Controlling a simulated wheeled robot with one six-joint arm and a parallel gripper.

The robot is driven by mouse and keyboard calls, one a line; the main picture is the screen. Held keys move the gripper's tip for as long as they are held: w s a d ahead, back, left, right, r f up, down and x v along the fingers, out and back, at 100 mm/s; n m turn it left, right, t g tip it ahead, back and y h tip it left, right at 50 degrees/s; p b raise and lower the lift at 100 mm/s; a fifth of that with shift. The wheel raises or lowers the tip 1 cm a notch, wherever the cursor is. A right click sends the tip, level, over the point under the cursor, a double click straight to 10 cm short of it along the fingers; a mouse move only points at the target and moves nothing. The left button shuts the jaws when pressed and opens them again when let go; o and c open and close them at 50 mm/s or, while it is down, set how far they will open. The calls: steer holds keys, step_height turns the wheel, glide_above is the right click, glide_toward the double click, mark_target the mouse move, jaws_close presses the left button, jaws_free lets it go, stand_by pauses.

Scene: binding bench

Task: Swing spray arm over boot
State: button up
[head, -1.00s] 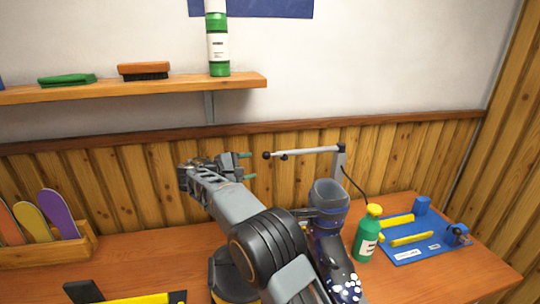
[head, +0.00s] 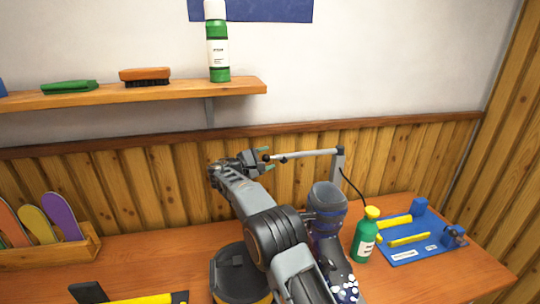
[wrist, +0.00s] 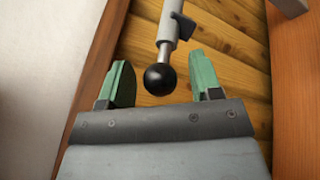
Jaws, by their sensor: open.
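The spray arm (head: 308,154) is a thin grey bar with a black ball at its left end. It extends left from an upright post (head: 338,170) behind the boot. The boot (head: 327,210) stands on the bench, grey-blue at the top with white spots near its toe, partly hidden by my arm. My gripper (head: 267,162) is open at the ball end of the spray arm. In the wrist view, the black ball (wrist: 160,79) sits between the two green fingertips of my gripper (wrist: 164,82), with a gap on each side.
A green bottle with a yellow cap (head: 366,235) stands right of the boot. A blue mat (head: 428,245) with yellow-handled tools lies farther right. A wooden rack of coloured insoles (head: 85,247) is at left. A shelf (head: 150,90) holds brushes and a spray can.

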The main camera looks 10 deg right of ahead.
steer(key=shift+x, duration=1.05)
